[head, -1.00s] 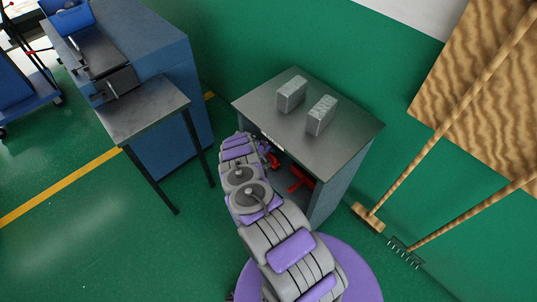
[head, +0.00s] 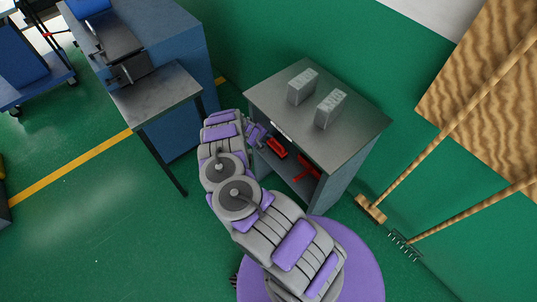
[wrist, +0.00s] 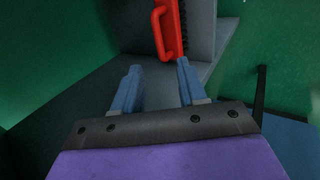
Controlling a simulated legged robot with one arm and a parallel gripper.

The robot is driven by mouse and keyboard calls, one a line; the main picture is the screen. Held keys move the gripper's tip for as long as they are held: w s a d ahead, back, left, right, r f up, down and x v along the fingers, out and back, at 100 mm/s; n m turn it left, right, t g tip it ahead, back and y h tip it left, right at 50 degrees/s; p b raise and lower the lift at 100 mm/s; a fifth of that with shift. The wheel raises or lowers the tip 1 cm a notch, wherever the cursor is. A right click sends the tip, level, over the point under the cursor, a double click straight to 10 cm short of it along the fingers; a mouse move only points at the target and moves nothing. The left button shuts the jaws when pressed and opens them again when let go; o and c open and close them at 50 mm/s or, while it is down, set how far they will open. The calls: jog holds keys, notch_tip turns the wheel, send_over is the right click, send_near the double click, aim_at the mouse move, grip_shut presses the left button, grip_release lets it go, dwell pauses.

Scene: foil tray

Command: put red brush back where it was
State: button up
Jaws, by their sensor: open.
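The red brush (head: 276,147) lies on the shelf inside the open front of the grey cabinet (head: 350,160). In the wrist view the red brush (wrist: 165,28) shows its loop handle and dark bristles at the top, just past my right fingertip. My gripper (wrist: 158,68) is open, its two blue fingers apart with nothing between them. In the head view my gripper (head: 259,136) is at the cabinet opening, left of the brush. The brush's far end is cut off in the wrist view.
Another red object (head: 307,166) sits deeper right in the cabinet. Two grey blocks (head: 302,86) (head: 331,109) stand on its top. A metal side table (head: 157,95) and blue cabinet (head: 180,50) stand left. A broom (head: 371,209) and rake (head: 404,246) lean at right.

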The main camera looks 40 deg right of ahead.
jog(key=w+a+r+y, duration=0.2)
jog(key=a+r+y, duration=0.2)
jog(key=a+r, duration=1.25)
jog(key=s+a+r+y, duration=0.1)
jog(key=s+a+r, duration=0.3)
jog(key=r, duration=0.5)
jog(key=s+a+r+y, duration=0.1)
jog(key=s+a+r, duration=0.35)
jog(key=r, duration=0.35)
jog(key=s+a+r+g, duration=0.1)
jog(key=s+a+r, duration=0.2)
jog(key=s+r, duration=1.1)
jog(key=s+r+g, duration=0.1)
jog(key=s+r, duration=0.2)
jog(key=s, duration=1.8)
jog(key=shift+s+m+y, duration=0.35)
jog(key=shift+m+y, duration=0.05)
jog(key=shift+d+r, duration=0.1)
jog(key=shift+d, duration=0.1)
